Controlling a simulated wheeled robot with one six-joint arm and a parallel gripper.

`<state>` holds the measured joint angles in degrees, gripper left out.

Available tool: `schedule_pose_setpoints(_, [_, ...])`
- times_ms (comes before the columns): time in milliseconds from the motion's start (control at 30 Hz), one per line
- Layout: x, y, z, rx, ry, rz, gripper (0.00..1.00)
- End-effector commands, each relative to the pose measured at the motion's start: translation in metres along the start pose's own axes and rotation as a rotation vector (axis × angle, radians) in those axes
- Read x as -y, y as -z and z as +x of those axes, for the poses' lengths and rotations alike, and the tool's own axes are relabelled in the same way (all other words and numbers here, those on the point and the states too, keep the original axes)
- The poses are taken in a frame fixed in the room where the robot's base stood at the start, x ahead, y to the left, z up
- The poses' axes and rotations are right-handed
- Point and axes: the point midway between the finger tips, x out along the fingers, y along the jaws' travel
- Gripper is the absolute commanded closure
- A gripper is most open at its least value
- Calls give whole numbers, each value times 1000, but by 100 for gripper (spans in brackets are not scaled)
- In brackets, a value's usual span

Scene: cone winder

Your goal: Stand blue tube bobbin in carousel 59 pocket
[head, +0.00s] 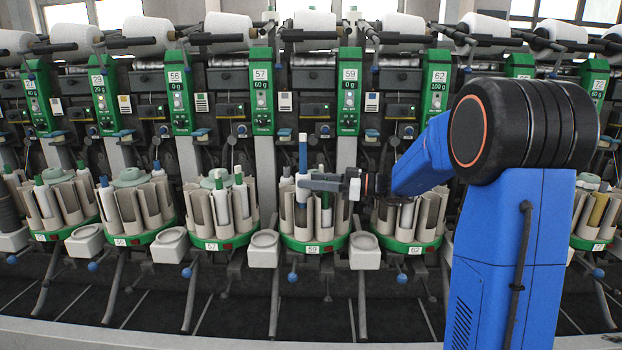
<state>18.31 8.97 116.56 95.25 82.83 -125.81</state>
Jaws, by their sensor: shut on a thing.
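The blue tube bobbin (303,157) is upright, with a pale tip at its top. My gripper (306,182) reaches in from the right and is shut on it. The bobbin is over the front left part of carousel 59 (313,249), a green base with a ring of cream pockets under the green 59 panel (349,90). The bobbin's lower end overlaps the pockets in the picture. I cannot tell whether it is inside a pocket or in front of one. Other tubes, one with a green tip, stand in this carousel.
Carousel 57 (211,246) stands to the left and carousel 62 (415,250) to the right, both holding bobbins. Cream trays (264,250) sit between the carousels. White cones (315,22) line the top of the machine. My blue arm covers the right side.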

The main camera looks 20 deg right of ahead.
Motion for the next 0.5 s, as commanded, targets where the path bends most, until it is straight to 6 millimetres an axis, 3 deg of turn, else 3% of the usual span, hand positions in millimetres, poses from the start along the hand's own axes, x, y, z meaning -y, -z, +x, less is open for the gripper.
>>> schedule_pose_setpoints(500, [0, -7, 0, 0, 0, -1, 93])
